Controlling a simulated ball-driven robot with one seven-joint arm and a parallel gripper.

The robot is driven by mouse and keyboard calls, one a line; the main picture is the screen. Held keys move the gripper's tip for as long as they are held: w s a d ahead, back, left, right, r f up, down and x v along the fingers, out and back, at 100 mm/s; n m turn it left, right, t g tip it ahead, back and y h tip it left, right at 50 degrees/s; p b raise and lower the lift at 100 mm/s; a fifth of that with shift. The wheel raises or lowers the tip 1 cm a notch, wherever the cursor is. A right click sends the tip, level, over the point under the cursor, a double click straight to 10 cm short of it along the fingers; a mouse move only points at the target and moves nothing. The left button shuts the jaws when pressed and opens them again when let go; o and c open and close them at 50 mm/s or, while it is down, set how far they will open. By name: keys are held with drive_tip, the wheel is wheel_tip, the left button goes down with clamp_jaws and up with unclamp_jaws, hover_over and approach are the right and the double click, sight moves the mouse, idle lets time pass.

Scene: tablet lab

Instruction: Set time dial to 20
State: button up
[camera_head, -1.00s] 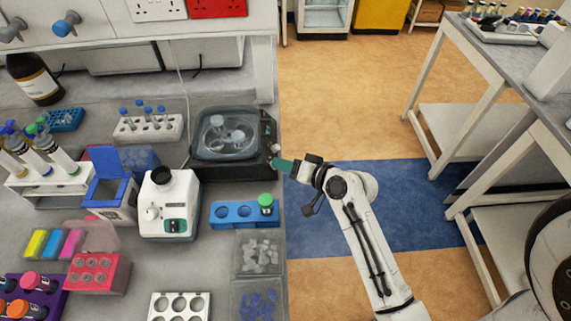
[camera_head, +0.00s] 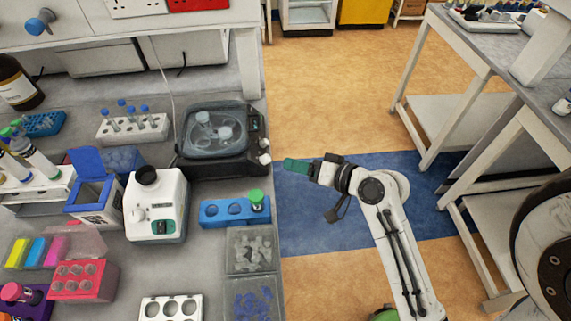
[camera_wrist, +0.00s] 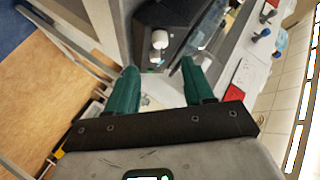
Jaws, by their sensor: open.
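The black machine (camera_head: 212,165) with a clear lid stands near the bench's right edge. Two pale knobs stick out of its right side, an upper knob (camera_head: 263,143) and a lower knob (camera_head: 264,158). Both also show in the wrist view, one (camera_wrist: 160,38) farther and one (camera_wrist: 155,59) nearer. Which one is the time dial, and its setting, I cannot read. My gripper (camera_head: 287,164) has green fingers and is just right of the lower knob, with a small gap. In the wrist view my gripper (camera_wrist: 160,68) is open and empty, the knobs beyond and between its fingertips.
A blue tube rack (camera_head: 222,213) with a green-capped tube and a clear bin (camera_head: 251,268) lie on the bench in front of the machine. A white device (camera_head: 157,205) stands to its left. The floor (camera_head: 325,85) right of the bench is clear up to another table (camera_head: 505,100).

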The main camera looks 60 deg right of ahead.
drive_tip(key=shift+v, duration=1.3)
